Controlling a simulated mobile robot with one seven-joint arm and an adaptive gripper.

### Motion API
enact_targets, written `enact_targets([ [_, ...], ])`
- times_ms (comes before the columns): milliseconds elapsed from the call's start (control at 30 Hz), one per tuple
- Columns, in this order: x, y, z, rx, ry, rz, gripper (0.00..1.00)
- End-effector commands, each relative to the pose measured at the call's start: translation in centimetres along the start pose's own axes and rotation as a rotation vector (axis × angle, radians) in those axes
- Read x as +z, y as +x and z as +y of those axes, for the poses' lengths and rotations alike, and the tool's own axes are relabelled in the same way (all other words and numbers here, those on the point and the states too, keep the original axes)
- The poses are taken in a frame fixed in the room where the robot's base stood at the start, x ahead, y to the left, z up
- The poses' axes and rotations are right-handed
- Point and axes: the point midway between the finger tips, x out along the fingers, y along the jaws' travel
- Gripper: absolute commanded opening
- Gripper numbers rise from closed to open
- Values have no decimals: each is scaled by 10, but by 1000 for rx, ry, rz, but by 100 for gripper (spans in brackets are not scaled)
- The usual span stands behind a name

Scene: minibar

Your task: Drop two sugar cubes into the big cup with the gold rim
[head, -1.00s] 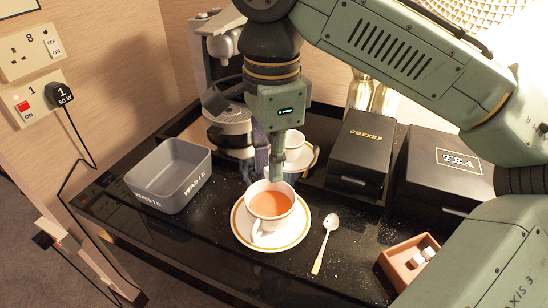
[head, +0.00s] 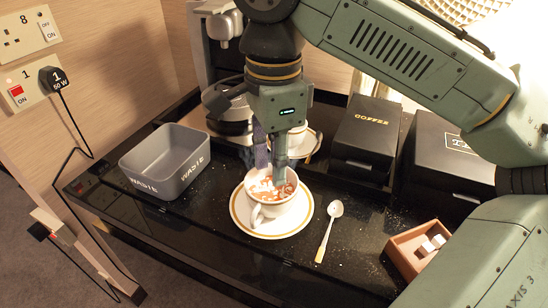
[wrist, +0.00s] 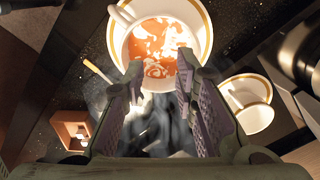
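The big white cup with the gold rim (head: 278,211) stands on its gold-ringed saucer (head: 296,229) and holds reddish-brown liquid. White patches and swirls show on the liquid, also in the wrist view (wrist: 152,45). My gripper (head: 280,183) points down over the cup's opening, with its tips near rim height. In the wrist view my gripper (wrist: 161,68) has its two fingers apart, with no cube seen between them; a blurred patch lies behind the tips. White sugar cubes (head: 437,241) sit in the small wooden box (head: 403,255) at the right, also in the wrist view (wrist: 70,128).
A spoon (head: 328,232) lies right of the saucer. A grey waste bin (head: 166,163) stands at left. A smaller gold-rimmed cup (wrist: 252,88) stands behind my gripper. The coffee box (head: 367,135) and tea box (head: 450,160) stand at the back right.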

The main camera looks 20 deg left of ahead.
Motion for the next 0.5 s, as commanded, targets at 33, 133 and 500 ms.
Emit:
enact_targets([
  [33, 0, 0, 0, 0, 0, 0, 32],
  [133, 0, 0, 0, 0, 0, 0, 36],
  [500, 0, -12, 0, -2, 1, 2, 36],
])
